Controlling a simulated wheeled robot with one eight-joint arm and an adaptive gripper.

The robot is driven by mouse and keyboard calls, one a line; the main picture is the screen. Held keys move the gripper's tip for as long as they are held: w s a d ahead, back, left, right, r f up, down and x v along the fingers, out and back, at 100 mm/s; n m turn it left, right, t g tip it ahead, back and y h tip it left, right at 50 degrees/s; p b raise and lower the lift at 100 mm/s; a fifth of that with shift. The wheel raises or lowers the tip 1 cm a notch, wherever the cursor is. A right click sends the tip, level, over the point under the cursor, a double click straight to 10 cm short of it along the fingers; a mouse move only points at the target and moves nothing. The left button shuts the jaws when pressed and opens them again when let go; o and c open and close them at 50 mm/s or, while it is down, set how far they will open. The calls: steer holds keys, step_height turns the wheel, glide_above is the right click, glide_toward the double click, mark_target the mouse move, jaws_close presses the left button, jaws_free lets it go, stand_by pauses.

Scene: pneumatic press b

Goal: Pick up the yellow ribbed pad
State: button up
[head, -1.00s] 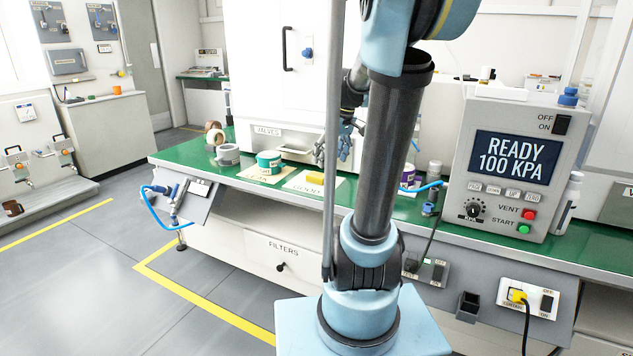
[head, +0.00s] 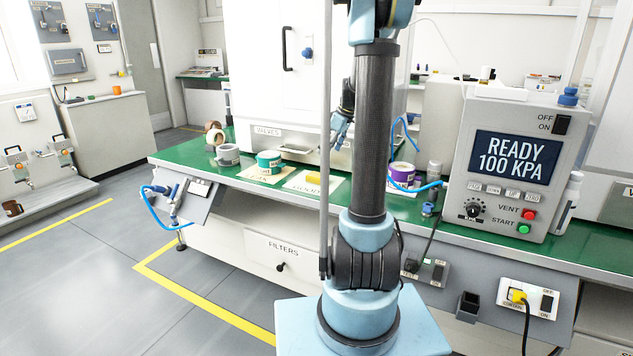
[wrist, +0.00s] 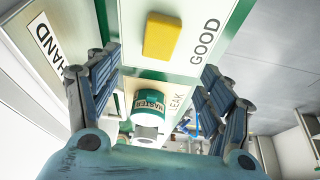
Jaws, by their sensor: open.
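The yellow ribbed pad (head: 313,180) lies on a pale card (head: 297,187) on the green bench. In the wrist view the pad (wrist: 162,36) is a yellow block on the card marked GOOD (wrist: 205,40), top centre. My gripper (wrist: 160,68) is open and empty, its blue fingers spread on either side, with the pad beyond them and apart from them. In the head view my gripper (head: 340,128) is above and behind the pad, partly hidden by my arm. The ribs are too small to make out.
A teal roll marked MASTER (wrist: 148,104) stands on the card marked LEAK (wrist: 175,100), left of the pad in the head view. Grey tape (head: 228,154), a purple roll (head: 403,174) and a control box (head: 510,165) stand on the bench (head: 210,168). A white cabinet (head: 270,70) rises behind.

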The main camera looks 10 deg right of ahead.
mark_target(318, 175)
steer(key=x, duration=1.3)
steer(key=shift+w+f, duration=0.15)
steer(key=c, duration=1.1)
